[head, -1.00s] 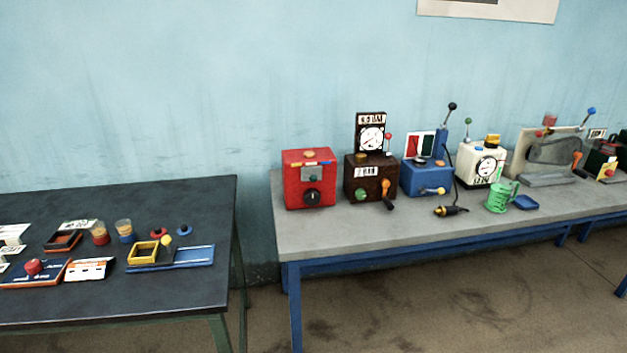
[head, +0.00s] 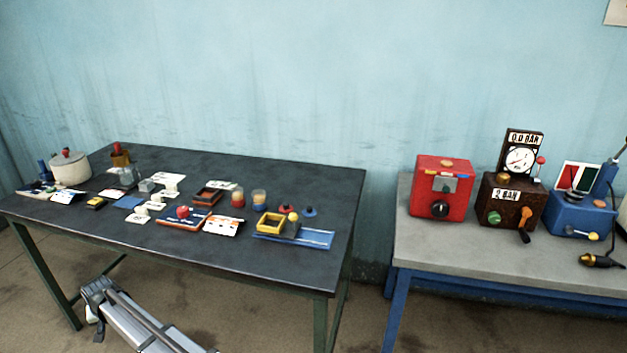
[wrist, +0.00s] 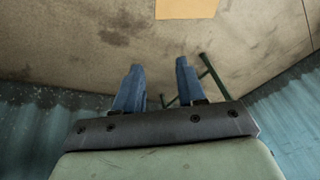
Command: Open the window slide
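No part is clearly marked as the window slide. On the dark table, a blue rail plate (head: 310,239) carries a yellow frame (head: 270,222) and a yellow-topped knob; I cannot tell if this is a slide. In the wrist view my gripper (wrist: 159,64) has its two blue fingers apart with nothing between them.
The dark table (head: 120,165) holds several small items, including a white pot (head: 70,168) at its left. On the grey bench (head: 404,240) stand a brown gauge box (head: 511,202) and a blue box (head: 578,215). A gap separates the tables. My arm shows low left.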

